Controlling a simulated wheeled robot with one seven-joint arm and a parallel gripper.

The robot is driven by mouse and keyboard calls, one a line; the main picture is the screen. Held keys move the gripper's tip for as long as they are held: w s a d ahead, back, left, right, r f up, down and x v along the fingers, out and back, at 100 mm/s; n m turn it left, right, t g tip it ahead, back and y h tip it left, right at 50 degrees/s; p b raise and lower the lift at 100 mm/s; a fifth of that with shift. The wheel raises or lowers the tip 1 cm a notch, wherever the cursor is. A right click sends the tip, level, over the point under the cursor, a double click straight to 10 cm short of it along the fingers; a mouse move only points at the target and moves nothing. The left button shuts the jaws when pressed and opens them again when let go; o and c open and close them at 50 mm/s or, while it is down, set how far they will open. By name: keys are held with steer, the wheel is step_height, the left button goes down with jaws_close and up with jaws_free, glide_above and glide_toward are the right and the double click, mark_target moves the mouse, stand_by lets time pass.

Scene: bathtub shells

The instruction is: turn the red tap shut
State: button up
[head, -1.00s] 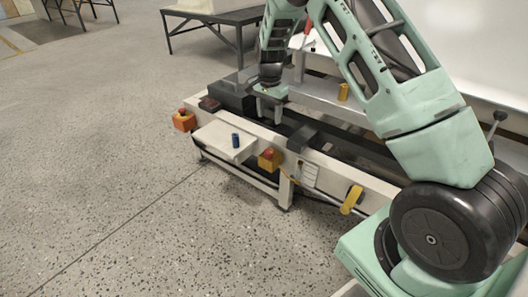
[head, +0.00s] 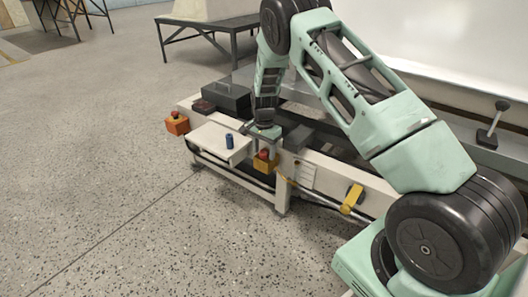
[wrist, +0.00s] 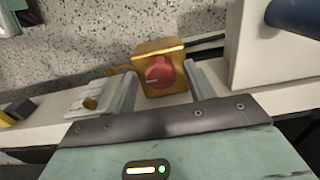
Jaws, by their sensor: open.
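A round red knob (head: 263,154) with a pale line on its face sits on a yellow box (head: 264,166) at the front edge of the white bench frame. In the wrist view the red knob (wrist: 159,72) and its yellow box (wrist: 150,48) lie between and just beyond the two finger tips. My gripper (head: 264,143) is open and empty, right above and beside the knob; it also shows in the wrist view (wrist: 160,80). I cannot tell whether a finger touches the knob. No other red tap shows clearly.
An orange box with a red button (head: 177,123) sits at the bench's left end. A blue cylinder (head: 229,142) stands on a white shelf (head: 215,148) just left of my gripper. A yellow-handled part (head: 352,199) is on the right, a black-topped lever (head: 491,124) behind. Floor in front is clear.

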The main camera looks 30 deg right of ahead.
steer(key=c, duration=1)
steer(key=shift+p, duration=0.35)
steer(key=n+p, duration=0.2)
steer(key=n, duration=0.1)
steer(key=shift+r+p, duration=0.2)
steer(key=shift+p, duration=0.1)
steer(key=n+p, duration=0.3)
steer(key=n, duration=0.2)
steer(key=shift+p, duration=0.3)
steer(key=n+p, duration=0.2)
steer(key=n, duration=0.3)
steer(key=shift+f, duration=0.1)
steer(key=n+p, duration=0.1)
steer(key=n, duration=0.3)
steer(key=shift+n, duration=0.4)
steer(key=shift+f, duration=0.1)
